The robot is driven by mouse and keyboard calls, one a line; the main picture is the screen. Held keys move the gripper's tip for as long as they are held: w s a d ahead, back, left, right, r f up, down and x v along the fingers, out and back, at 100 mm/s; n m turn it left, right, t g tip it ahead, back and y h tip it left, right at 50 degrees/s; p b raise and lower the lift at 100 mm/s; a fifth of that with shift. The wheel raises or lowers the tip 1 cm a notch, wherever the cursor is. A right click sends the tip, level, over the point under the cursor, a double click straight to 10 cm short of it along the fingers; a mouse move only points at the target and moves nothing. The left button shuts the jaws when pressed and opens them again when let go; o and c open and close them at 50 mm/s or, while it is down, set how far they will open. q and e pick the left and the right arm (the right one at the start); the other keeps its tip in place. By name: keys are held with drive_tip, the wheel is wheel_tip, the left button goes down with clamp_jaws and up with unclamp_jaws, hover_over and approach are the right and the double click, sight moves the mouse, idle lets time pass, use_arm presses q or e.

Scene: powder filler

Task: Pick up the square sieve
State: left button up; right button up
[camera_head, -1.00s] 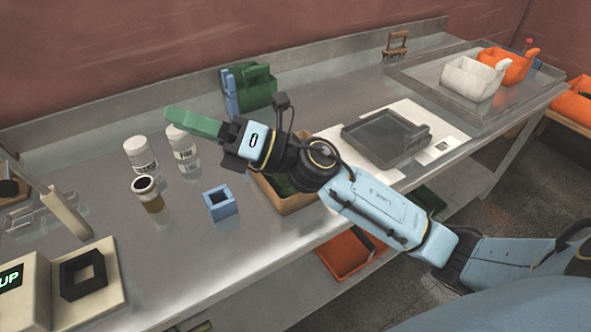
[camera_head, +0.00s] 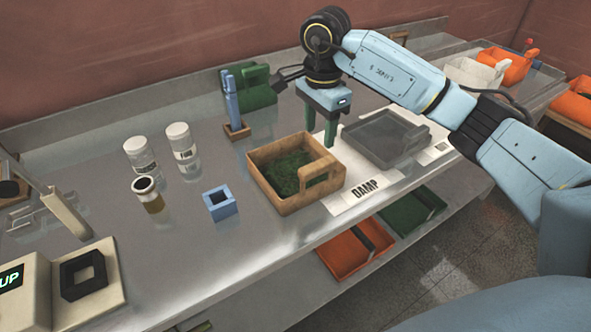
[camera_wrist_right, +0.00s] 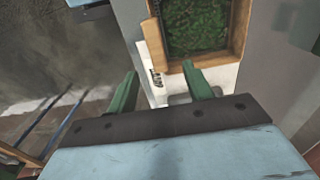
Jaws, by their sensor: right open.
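No thing is plainly marked as the square sieve. A square wooden frame (camera_head: 268,187) with a side handle and green leafy-looking filling stands on the bench at the middle; its wooden rim also shows at the top of the right wrist view (camera_wrist_right: 151,42). A grey square tray-like piece (camera_head: 372,141) with a handle lies to its right on white paper. I cannot tell which one is the sieve. My right gripper (camera_head: 320,136) points down, open and empty, above the bench beyond the wooden frame's right back corner. Its green fingers stand apart in the wrist view (camera_wrist_right: 162,85). My left gripper is out of view.
Orange (camera_head: 340,257) and green bins are on the lower shelf.

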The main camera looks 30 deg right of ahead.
sight(318, 164)
wheel_tip(318, 164, down, 7)
drive_tip(key=shift+r, duration=0.2)
drive_tip(key=f, duration=0.1)
drive_tip(key=f+p, duration=0.1)
drive_tip(key=f, duration=0.2)
drive_tip(key=shift+s+a+f+p, duration=0.1)
drive_tip(key=shift+s+f+p, duration=0.2)
drive_tip(key=shift+s+f, duration=0.1)
drive_tip(key=shift+w+f, duration=0.1)
drive_tip(key=shift+f, duration=0.15)
clamp_jaws()
